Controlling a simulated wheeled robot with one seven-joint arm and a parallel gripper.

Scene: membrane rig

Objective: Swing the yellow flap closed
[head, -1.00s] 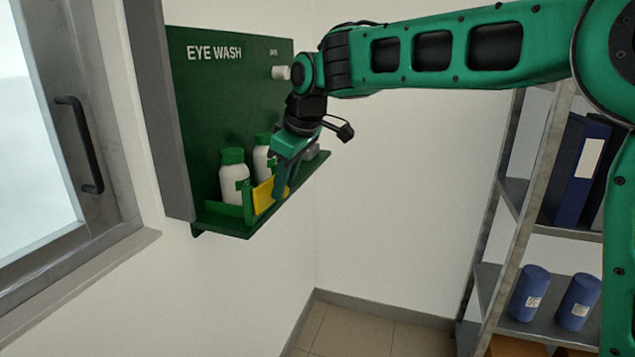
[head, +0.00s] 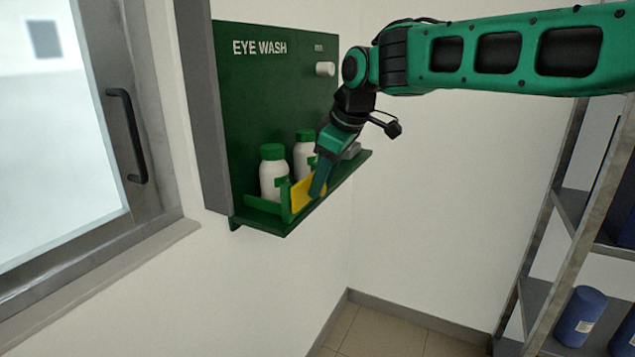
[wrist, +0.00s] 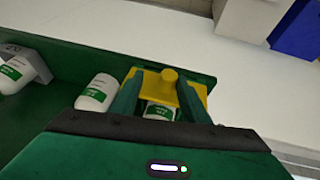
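The yellow flap (head: 305,195) is at the front edge of the green eye wash shelf (head: 262,226), before the white bottles.
Two white bottles with green caps, one on the left (head: 273,175) and one behind (head: 304,155), stand on the shelf. A white knob (head: 325,69) sticks out of the green panel. A window with a black handle (head: 128,135) is left; a metal rack (head: 545,240) is right.

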